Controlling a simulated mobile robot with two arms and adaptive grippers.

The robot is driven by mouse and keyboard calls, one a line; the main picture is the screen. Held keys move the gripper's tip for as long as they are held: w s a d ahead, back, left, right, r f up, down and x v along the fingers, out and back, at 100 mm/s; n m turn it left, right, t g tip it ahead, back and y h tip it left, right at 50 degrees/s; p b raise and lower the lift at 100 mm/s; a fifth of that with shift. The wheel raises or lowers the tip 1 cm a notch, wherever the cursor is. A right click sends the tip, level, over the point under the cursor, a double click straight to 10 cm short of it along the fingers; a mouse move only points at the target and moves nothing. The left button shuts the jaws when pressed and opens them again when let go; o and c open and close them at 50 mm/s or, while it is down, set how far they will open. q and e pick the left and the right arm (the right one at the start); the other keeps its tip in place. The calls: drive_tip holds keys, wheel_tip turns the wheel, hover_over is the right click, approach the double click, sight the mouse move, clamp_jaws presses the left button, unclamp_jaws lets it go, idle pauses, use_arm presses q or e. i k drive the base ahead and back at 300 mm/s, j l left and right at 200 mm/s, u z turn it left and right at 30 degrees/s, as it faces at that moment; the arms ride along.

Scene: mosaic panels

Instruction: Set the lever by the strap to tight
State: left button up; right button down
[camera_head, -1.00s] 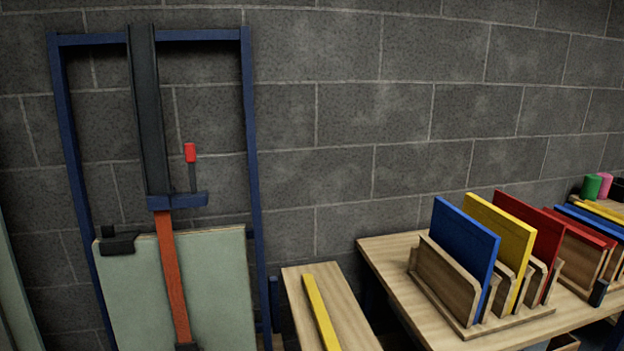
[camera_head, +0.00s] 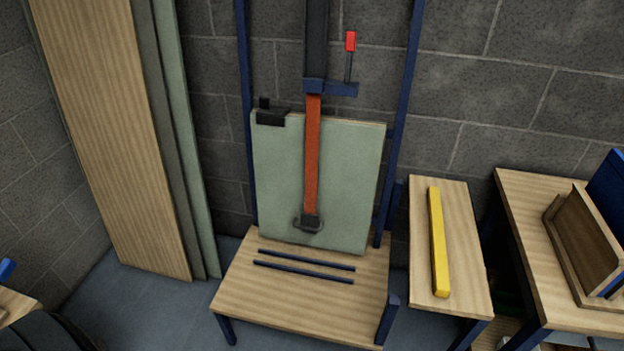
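The lever (camera_head: 349,58) has a red grip on a thin dark shaft and stands upright on a blue bracket (camera_head: 341,89), right of the dark vertical rail (camera_head: 317,40). The orange-red strap (camera_head: 312,155) hangs from the bracket down the front of a pale green panel (camera_head: 350,180). A dark buckle or hook (camera_head: 309,223) is at the strap's lower end. No marking for tight or loose can be read. Neither of my grippers is in view.
A wooden bench (camera_head: 300,300) with two dark blue bars stands below the panel. A narrow table (camera_head: 450,270) with a yellow bar (camera_head: 438,240) is on its right, then a table with a wooden rack (camera_head: 582,245). Tall boards (camera_head: 110,120) lean at left. Grey floor shows between.

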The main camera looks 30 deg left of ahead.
sight(350, 40)
drive_tip(key=i+l+u, duration=0.1)
drive_tip(key=l+u, duration=0.7)
drive_tip(key=u, duration=0.15)
